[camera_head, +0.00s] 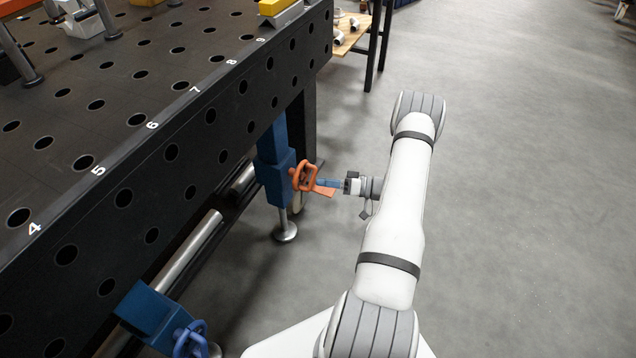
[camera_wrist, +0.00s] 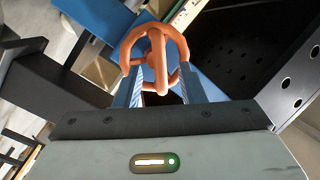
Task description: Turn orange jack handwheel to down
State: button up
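The orange handwheel (camera_head: 305,176) sits on the side of a blue jack (camera_head: 272,168) under the table edge. It also shows in the wrist view (camera_wrist: 157,52), as a ring with a bar across its middle. My gripper (camera_head: 323,184) is right at the wheel, coming from the right. In the wrist view its two blue fingers (camera_wrist: 160,84) stand apart on either side of the orange bar, with visible gaps. The fingertips overlap the wheel's rim in the picture; I cannot tell whether they touch it. An orange flap (camera_head: 324,191) shows just below the fingers.
The black perforated table (camera_head: 215,85) fills the left side. A second blue jack with a blue handwheel (camera_head: 190,340) is at the lower left. The jack's round metal foot (camera_head: 285,233) is on the floor. Open grey floor (camera_head: 520,200) lies to the right.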

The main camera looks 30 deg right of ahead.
aim_at(303, 176)
jog(key=shift+x, duration=1.55)
jog(key=shift+c, duration=0.4)
grip_shut()
